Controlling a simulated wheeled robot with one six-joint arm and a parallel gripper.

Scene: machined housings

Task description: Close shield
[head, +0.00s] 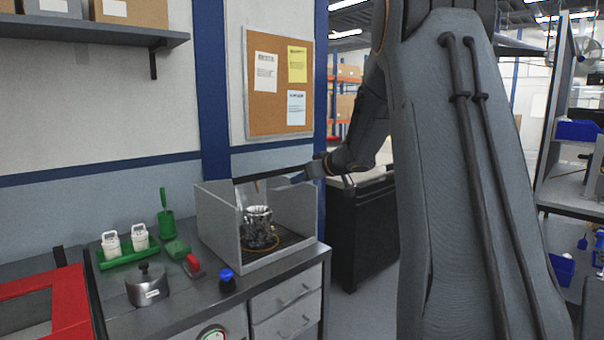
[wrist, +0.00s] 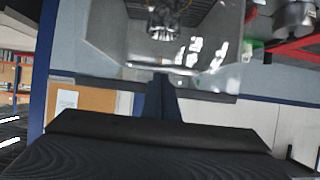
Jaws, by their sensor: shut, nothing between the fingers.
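A grey open-topped booth (head: 219,222) stands on the bench, with a shiny machined housing (head: 258,230) inside on a dark grated floor. The housing also shows at the top of the wrist view (wrist: 165,20). A thin dark bar crosses above the booth, and a pale, see-through patch hangs below its left end; this seems to be the shield (head: 243,195), but its exact angle is hard to tell. My gripper (head: 283,182) is above the booth's right part, shut and empty. I cannot tell whether it touches the shield.
A red frame (head: 65,305) lies front left.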

